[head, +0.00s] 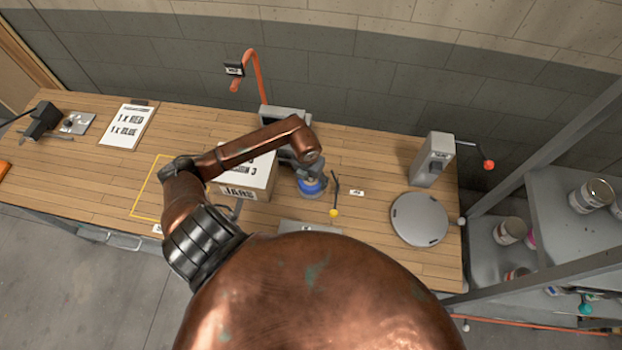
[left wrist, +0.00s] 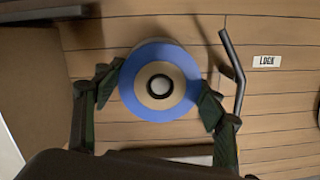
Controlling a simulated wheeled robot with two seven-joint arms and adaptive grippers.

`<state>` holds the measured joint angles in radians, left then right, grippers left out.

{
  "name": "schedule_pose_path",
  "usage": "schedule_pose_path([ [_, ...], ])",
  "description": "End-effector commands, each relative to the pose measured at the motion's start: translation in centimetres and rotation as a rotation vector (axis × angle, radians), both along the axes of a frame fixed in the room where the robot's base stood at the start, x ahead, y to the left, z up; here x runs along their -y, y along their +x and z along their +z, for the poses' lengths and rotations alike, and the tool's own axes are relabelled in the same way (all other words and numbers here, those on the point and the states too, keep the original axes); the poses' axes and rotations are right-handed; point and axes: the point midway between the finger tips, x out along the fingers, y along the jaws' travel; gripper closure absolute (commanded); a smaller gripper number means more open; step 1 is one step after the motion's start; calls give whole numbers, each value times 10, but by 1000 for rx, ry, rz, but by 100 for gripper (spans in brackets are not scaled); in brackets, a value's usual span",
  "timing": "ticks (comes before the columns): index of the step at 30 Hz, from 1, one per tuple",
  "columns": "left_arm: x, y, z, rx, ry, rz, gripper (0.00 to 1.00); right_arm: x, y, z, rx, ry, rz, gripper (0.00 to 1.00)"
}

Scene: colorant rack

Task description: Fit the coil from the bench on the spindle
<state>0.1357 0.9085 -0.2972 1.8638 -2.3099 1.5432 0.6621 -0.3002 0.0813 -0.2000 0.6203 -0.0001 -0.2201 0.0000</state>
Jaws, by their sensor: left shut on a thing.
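The coil (left wrist: 135,97) shows in the left wrist view as a blue ring with a tan middle, and its blue edge also shows in the head view (head: 313,188). A pale round end, likely the spindle (left wrist: 161,88), shows in its dark centre hole. The hole lines up with this end, but I cannot tell how far down the coil sits. My left gripper (left wrist: 159,94) points down, with its fingers on both sides of the coil, shut on it. In the head view my wrist partly hides the coil. My right gripper is not in view.
A bent bar (left wrist: 233,65) with a yellow knob (head: 334,213) stands right of the coil, by a LOCK label (left wrist: 266,62). A white box (head: 247,186) is close on the left. A grey disc (head: 419,219) and a grey stand (head: 432,160) are to the right.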

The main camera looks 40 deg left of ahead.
Motion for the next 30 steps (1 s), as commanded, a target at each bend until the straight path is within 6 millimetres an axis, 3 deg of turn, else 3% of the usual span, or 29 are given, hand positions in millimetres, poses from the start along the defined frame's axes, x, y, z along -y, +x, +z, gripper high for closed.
schedule_pose_path([
  [30, 0, 0, -21, 1, 0, 0, 64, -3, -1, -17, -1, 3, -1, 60],
])
